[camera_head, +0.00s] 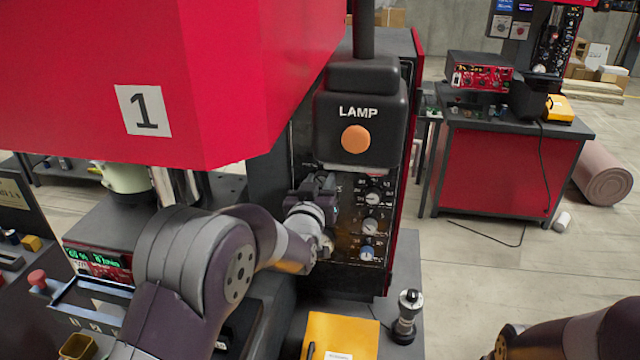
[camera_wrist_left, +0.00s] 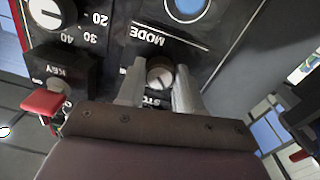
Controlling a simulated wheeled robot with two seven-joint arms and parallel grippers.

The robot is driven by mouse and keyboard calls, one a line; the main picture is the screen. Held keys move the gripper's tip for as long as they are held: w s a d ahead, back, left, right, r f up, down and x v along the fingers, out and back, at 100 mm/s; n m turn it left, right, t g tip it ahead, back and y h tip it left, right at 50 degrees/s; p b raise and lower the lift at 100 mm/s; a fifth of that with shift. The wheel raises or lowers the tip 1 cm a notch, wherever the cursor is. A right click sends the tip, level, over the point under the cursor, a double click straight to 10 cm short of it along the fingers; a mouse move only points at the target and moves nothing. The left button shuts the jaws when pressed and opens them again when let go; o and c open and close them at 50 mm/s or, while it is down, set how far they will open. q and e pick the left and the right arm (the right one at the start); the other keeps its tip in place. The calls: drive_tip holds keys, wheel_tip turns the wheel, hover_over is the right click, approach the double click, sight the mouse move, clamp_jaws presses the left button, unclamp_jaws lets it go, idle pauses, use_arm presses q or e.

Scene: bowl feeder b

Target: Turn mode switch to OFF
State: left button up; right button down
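In the left wrist view the mode switch (camera_wrist_left: 160,75) is a small round pale knob with a slot mark, beside an upside-down "MODE" label on a dark panel. My left gripper (camera_wrist_left: 159,78) has one finger on each side of the knob. The fingers stand apart, with narrow gaps seeming to show; firm contact cannot be made out. In the head view my left gripper (camera_head: 318,190) is at the left part of the control panel (camera_head: 345,245), under the LAMP box, and hides the switch. My right arm shows at the lower right, its gripper out of view.
Several dials (camera_head: 370,225) sit right of my left gripper. A key switch with a red tab (camera_wrist_left: 42,102) is beside the fingers in the wrist view. The LAMP box (camera_head: 360,110) and large red housing (camera_head: 250,80) overhang. A yellow box (camera_head: 342,335) lies below.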

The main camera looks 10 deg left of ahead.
use_arm(q)
drive_tip(key=shift+c, duration=0.6)
drive_tip(key=shift+f+m+b, duration=0.15)
drive_tip(key=shift+m+b, duration=0.45)
drive_tip(key=shift+b, duration=0.05)
drive_tip(key=shift+m+b, duration=0.85)
drive_tip(key=shift+m, duration=0.25)
drive_tip(key=shift+m+b, duration=0.6)
drive_tip(key=shift+m, duration=0.6)
drive_tip(key=shift+m+b, duration=0.4)
drive_tip(key=shift+m, duration=1)
